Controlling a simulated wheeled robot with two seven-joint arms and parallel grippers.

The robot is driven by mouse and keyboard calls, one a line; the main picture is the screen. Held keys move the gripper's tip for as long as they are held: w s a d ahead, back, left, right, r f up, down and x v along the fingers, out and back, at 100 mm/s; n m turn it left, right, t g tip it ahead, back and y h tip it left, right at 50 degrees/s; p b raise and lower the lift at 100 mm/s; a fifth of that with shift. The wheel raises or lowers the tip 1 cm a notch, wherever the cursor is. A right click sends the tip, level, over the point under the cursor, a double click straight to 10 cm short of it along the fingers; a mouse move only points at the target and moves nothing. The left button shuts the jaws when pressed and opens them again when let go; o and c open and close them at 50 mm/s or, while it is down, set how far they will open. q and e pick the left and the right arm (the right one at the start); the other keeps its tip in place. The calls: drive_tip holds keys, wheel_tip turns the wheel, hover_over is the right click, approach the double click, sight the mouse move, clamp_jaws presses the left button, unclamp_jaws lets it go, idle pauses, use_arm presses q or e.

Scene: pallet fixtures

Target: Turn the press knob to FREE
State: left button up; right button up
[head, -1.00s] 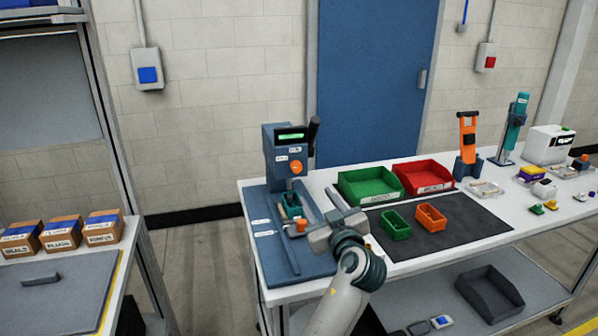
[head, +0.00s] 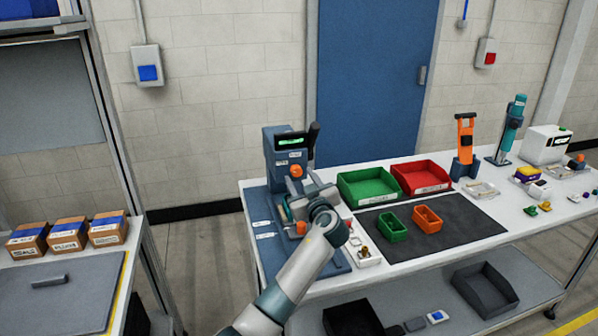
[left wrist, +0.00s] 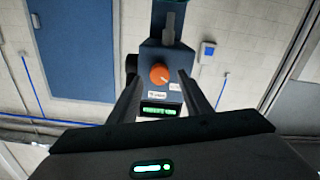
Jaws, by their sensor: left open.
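The blue press (head: 283,150) stands at the left end of the white bench, with a lit green display. Its orange round knob (head: 296,171) is on the front, below the display. In the left wrist view the knob (left wrist: 160,74) appears upside down between my fingers, with small white labels beside it that I cannot read. A light mark shows on the knob, but its setting is unclear. My left gripper (head: 304,185) is open and empty, pointing at the press just in front of the knob. I see no contact. My right gripper is not in view.
The press has a dark lever (head: 313,138) at its right side and an orange part (head: 301,228) low in front. Green (head: 365,185) and red (head: 420,178) bins stand to the right, behind a dark mat (head: 460,228) with two small trays. Boxes (head: 68,235) sit on the left table.

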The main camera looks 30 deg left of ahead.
use_arm(q)
drive_tip(key=shift+x, duration=1.1)
drive_tip(key=c, duration=1)
drive_tip(key=shift+c, duration=0.2)
